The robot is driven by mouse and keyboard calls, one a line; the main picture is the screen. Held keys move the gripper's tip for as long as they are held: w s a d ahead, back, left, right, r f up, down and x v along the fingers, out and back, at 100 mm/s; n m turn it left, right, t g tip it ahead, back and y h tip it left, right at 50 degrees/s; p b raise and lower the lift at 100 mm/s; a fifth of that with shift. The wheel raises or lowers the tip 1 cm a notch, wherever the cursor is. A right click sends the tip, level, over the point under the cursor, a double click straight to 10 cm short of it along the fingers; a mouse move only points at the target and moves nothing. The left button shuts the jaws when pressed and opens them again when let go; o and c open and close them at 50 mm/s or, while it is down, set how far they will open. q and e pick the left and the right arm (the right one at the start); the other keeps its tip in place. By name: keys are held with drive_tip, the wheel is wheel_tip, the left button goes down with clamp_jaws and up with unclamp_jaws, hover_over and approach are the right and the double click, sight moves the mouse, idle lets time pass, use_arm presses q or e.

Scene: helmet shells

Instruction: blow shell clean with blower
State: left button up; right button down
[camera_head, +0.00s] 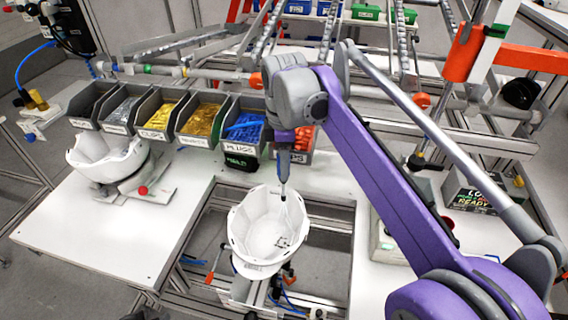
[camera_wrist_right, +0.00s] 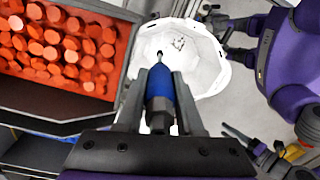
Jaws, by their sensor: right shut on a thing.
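A white helmet shell (camera_head: 243,238) sits open side up in a fixture over the opening in the middle of the worktable. My right gripper (camera_head: 284,160) is shut on the blue blower (camera_wrist_right: 158,88) and holds it nozzle down above the shell. The nozzle tip is at or just inside the shell's opening; I cannot tell its exact height. In the right wrist view, the shell (camera_wrist_right: 205,72) lies beyond the nozzle, with small dark marks on its inner floor. Purple arm parts of mine show at the right there; the left gripper's jaws are not clear.
A second white shell (camera_head: 108,160) stands on a holder at the left. A row of labelled bins, including a yellow one (camera_head: 200,121) and an orange-filled one (camera_wrist_right: 55,45), lines the back edge. The left tabletop (camera_head: 110,230) is mostly clear.

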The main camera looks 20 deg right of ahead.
drive_tip(key=shift+s+a, duration=0.1)
drive_tip(key=shift+s, duration=0.05)
drive_tip(key=shift+s+a, duration=0.6)
drive_tip(key=shift+s, duration=0.25)
drive_tip(key=shift+s+a, duration=0.55)
drive_tip(key=shift+s, duration=0.4)
drive_tip(key=shift+s+a, duration=0.65)
drive_tip(key=shift+s, duration=0.25)
drive_tip(key=shift+s+a, duration=0.6)
drive_tip(key=shift+s, duration=0.3)
